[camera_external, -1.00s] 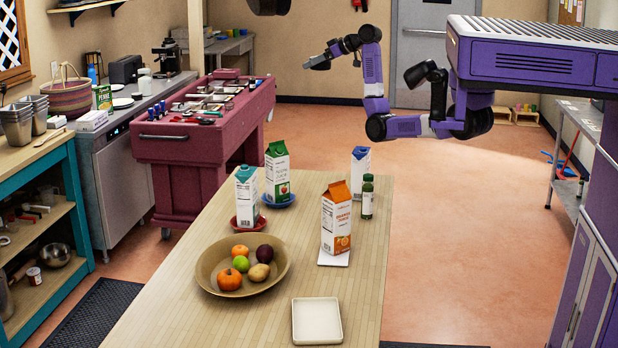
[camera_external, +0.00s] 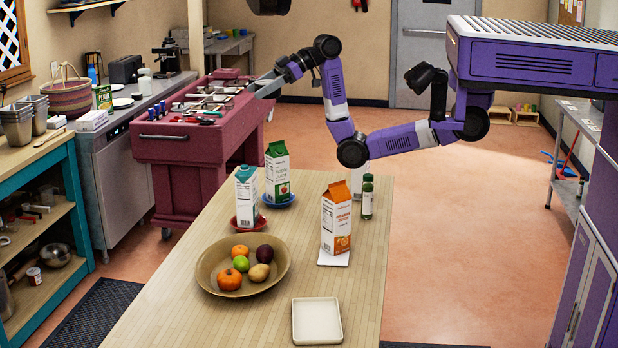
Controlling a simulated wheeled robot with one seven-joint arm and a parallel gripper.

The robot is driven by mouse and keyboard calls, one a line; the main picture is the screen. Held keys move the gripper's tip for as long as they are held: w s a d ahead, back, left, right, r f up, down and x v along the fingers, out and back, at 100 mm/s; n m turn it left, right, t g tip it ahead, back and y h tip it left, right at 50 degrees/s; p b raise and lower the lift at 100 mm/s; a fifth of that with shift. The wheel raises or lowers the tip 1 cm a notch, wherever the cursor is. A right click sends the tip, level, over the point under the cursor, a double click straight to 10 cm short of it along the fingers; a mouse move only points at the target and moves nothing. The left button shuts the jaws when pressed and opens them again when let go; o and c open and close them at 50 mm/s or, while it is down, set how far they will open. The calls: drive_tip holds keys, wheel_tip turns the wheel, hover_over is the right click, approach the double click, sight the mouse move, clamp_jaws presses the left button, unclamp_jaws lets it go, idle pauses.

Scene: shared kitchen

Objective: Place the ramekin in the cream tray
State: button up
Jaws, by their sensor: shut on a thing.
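The cream tray (camera_external: 317,321) is a shallow square tray lying empty at the near end of the wooden table. My gripper (camera_external: 265,86) is in the air beyond the far left end of the table, in front of the red tool cart in the picture. It is shut on a small greyish thing that is too small to identify. I cannot make out a ramekin anywhere on the table. My gripper is far from the tray.
The table (camera_external: 190,305) holds a fruit bowl (camera_external: 208,276), an orange carton (camera_external: 335,222), a teal carton (camera_external: 246,197), a green carton (camera_external: 277,172), another carton (camera_external: 360,177) and a green bottle (camera_external: 367,198). The tool cart (camera_external: 175,150) stands behind. Bare tabletop surrounds the tray.

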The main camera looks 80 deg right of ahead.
drive_tip(key=s+a+n+g+y, duration=0.15)
drive_tip(key=s+a, duration=0.25)
drive_tip(key=a, duration=0.6)
drive_tip(key=s+a+n+g+y, duration=0.15)
drive_tip(key=s+a, duration=0.25)
drive_tip(key=a, duration=0.7)
drive_tip(key=n+g+y, duration=0.2)
drive_tip(key=n, duration=0.2)
hover_over(314, 314)
wheel_tip(314, 314, down, 46)
drive_tip(key=shift+s+d+r+p, duration=0.1)
drive_tip(key=shift+r+p, duration=0.15)
drive_tip(key=shift+p, duration=0.15)
drive_tip(key=shift+f, duration=0.5)
drive_tip(key=shift+f+b, duration=0.3)
drive_tip(key=shift+f, duration=0.1)
drive_tip(key=o, duration=1)
drive_tip(key=shift+f, duration=0.1)
drive_tip(key=o, duration=0.5)
